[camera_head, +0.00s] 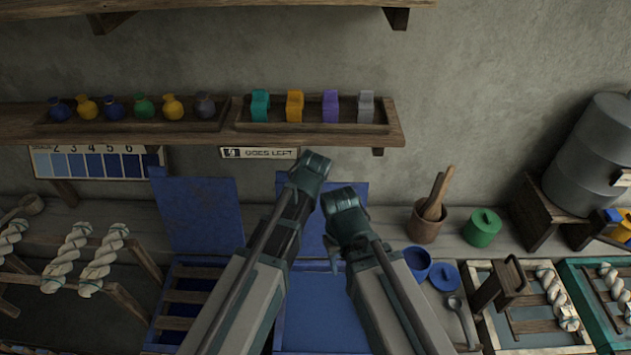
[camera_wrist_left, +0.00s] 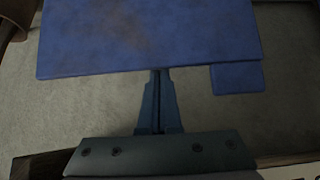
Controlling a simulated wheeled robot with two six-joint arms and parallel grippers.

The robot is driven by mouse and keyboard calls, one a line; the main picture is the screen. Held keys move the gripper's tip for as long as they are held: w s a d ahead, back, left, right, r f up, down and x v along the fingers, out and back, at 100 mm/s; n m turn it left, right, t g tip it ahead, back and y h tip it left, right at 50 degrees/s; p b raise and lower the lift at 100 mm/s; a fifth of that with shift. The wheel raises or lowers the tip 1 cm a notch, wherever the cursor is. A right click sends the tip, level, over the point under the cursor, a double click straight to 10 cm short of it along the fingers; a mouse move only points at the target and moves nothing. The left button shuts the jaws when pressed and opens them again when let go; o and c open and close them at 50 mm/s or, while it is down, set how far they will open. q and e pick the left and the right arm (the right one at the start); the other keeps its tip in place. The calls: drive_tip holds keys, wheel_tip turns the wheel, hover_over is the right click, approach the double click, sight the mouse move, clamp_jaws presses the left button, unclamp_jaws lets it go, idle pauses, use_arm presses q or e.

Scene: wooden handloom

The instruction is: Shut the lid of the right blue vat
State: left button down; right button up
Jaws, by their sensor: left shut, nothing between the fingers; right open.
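The right blue vat (camera_head: 282,325) stands at the bottom centre, partly behind my arms. Its blue lid (camera_head: 314,232) stands raised against the wall behind it, largely covered by my arms. In the left wrist view the blue lid (camera_wrist_left: 150,35) fills the top, with a small tab (camera_wrist_left: 237,78) at its edge. My left gripper (camera_wrist_left: 158,75) is shut and empty, its tips close to the lid's edge; I cannot tell whether they touch. In the head view its fingers are hidden. My right gripper (camera_head: 333,258) is open in front of the lid, its fingers pointing down.
The left vat (camera_head: 160,330) has its lid (camera_head: 198,215) raised too. A shelf (camera_head: 390,137) with small pots and coloured blocks hangs above. A mortar (camera_head: 425,229), green pot (camera_head: 482,228) and blue bowl (camera_head: 418,262) stand right of the right vat.

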use_arm(q)
drive_tip(key=b+x, duration=0.3)
drive_tip(key=x, duration=0.3)
drive_tip(key=shift+f+b, duration=0.1)
drive_tip(key=shift+b, duration=0.3)
drive_tip(key=shift+s, duration=0.1)
